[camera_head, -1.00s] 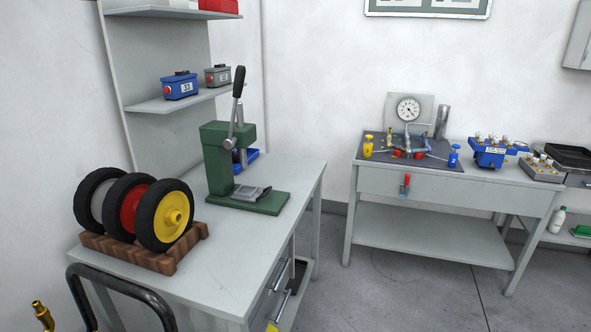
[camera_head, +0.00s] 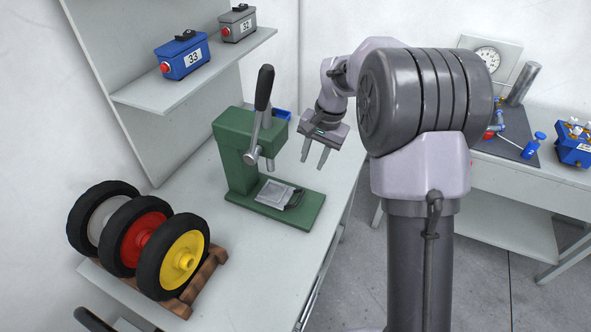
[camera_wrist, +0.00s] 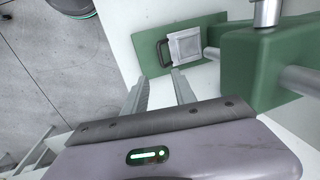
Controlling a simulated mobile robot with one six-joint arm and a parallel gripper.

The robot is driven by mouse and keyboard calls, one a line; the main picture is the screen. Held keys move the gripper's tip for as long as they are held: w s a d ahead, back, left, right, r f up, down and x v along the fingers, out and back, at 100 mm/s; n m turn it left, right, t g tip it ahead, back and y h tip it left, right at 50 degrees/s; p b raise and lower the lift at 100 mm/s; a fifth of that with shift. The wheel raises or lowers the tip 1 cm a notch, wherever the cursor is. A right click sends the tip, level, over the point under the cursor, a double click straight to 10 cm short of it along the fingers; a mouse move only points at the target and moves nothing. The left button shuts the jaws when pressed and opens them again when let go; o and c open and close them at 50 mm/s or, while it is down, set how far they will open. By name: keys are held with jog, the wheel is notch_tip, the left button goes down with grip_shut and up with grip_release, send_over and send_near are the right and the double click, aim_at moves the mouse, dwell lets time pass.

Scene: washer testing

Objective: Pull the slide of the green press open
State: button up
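The green press (camera_head: 238,150) stands on the grey workbench, with its black-handled lever (camera_head: 263,88) upright. Its slide (camera_head: 274,194) is a light metal plate with a dark loop handle (camera_head: 295,199) on the right, lying on the green base. In the wrist view the slide (camera_wrist: 186,47) and its handle (camera_wrist: 163,53) show beyond the fingers. My gripper (camera_head: 315,162) is open and empty, pointing down above the bench, to the right of the press. In the wrist view my gripper's two fingers (camera_wrist: 158,85) are apart, with nothing between them; they do not appear to touch the handle.
Three wheels, grey, red and yellow (camera_head: 184,262), stand in a wooden rack (camera_head: 207,279) at the bench's front left. A shelf (camera_head: 190,85) with blue and grey boxes is above left. A blue bin (camera_head: 282,115) sits behind the press. Another table (camera_head: 513,187) stands at right.

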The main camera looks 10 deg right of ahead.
aim_at(300, 199)
jog(key=a+f+b, duration=0.1)
jog(key=f, duration=0.4)
jog(key=w+a+f+b, duration=0.1)
jog(key=f+b, duration=0.1)
jog(key=f, duration=0.4)
jog(key=w+f+b, duration=0.1)
jog(key=f, duration=0.4)
jog(key=shift+a+f+b, duration=0.3)
jog(key=shift+a+f, duration=0.1)
jog(key=shift+c, duration=0.4)
grip_shut()
jog(key=shift+s+d, duration=0.1)
